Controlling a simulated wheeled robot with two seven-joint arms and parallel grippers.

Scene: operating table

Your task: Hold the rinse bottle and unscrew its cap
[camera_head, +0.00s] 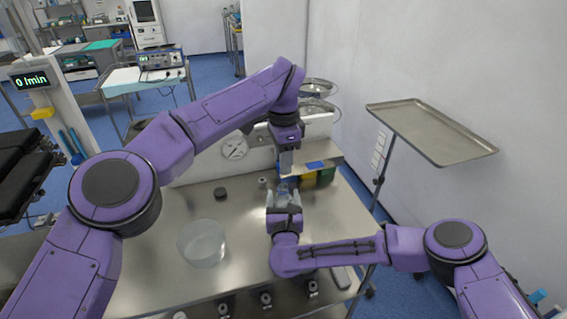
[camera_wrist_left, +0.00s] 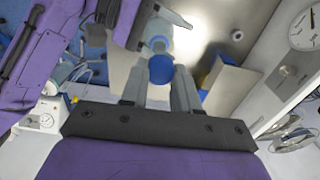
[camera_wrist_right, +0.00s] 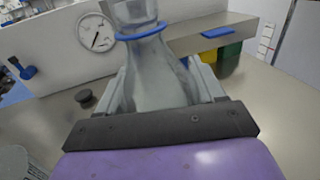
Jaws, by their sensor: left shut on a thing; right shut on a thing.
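The clear rinse bottle (camera_wrist_right: 155,75) stands in the fingers of my right gripper (camera_head: 284,194), which is shut around its body. A blue ring circles its neck in the right wrist view. My left gripper (camera_head: 286,170) points down from above and is shut on the blue cap (camera_wrist_left: 161,70), which shows between its fingertips in the left wrist view. The bottle's pale shoulder (camera_wrist_left: 158,45) shows just beyond the cap. In the head view the bottle is small and mostly hidden by both grippers. I cannot tell how far the cap is turned.
A clear round container (camera_head: 203,244) stands on the steel table left of my right gripper. A small black disc (camera_head: 220,194) lies behind it. Behind the bottle are a raised shelf with yellow and green bins (camera_head: 326,176) and a gauge (camera_head: 234,147). A steel tray (camera_head: 432,130) stands right.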

